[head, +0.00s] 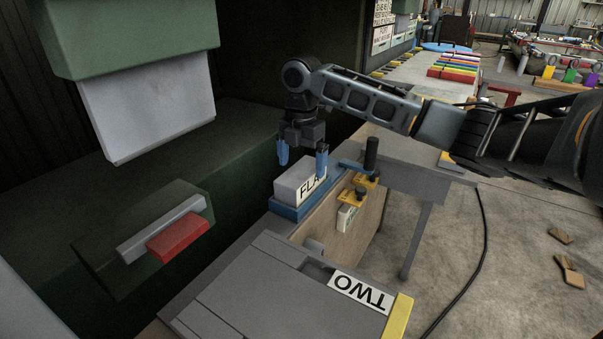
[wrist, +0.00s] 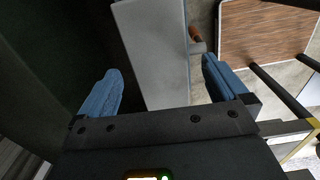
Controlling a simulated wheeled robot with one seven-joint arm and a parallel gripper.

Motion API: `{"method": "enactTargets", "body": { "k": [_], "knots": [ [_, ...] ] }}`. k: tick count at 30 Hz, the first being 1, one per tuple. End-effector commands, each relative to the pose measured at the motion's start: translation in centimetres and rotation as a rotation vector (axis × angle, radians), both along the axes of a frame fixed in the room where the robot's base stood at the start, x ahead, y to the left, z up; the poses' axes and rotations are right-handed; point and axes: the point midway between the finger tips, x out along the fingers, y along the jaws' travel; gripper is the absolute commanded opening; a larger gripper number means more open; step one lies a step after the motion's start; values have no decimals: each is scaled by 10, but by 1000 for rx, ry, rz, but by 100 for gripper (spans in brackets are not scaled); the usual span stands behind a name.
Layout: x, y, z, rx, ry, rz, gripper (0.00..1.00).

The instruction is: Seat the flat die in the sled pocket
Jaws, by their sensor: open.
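The flat die is a pale grey block (head: 292,184) with a white label reading "FLA", the rest hidden behind a finger. It sits on a blue base (head: 285,210) beside the green machine. My gripper (head: 303,160) is open above it, blue fingers pointing down; one finger overlaps the label in the head view. In the wrist view the open fingers (wrist: 160,82) stand either side of a pale grey block (wrist: 152,45), apparently the die; I cannot tell whether they touch it. I cannot make out which part is the sled pocket.
A grey plate labelled "TWO" (head: 359,291) lies in front, with a yellow edge strip (head: 398,318). Yellow clamps with black knobs (head: 359,191) stand right of the die. A green machine head with a grey plate (head: 150,105) hangs at left. A red block (head: 180,238) juts out below.

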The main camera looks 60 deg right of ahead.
Motion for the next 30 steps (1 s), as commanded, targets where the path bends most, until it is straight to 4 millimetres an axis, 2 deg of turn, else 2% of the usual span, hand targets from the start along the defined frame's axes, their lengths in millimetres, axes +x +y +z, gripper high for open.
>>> {"method": "enactTargets", "body": {
  "k": [6, 12, 18, 30],
  "knots": [
    [1, 1, 45, -2, -2, 2, 100],
    [0, 0, 73, -1, -1, 1, 100],
    [0, 0, 83, 0, 0, 1, 100],
    [0, 0, 84, 0, 0, 0, 100]
  ]
}}
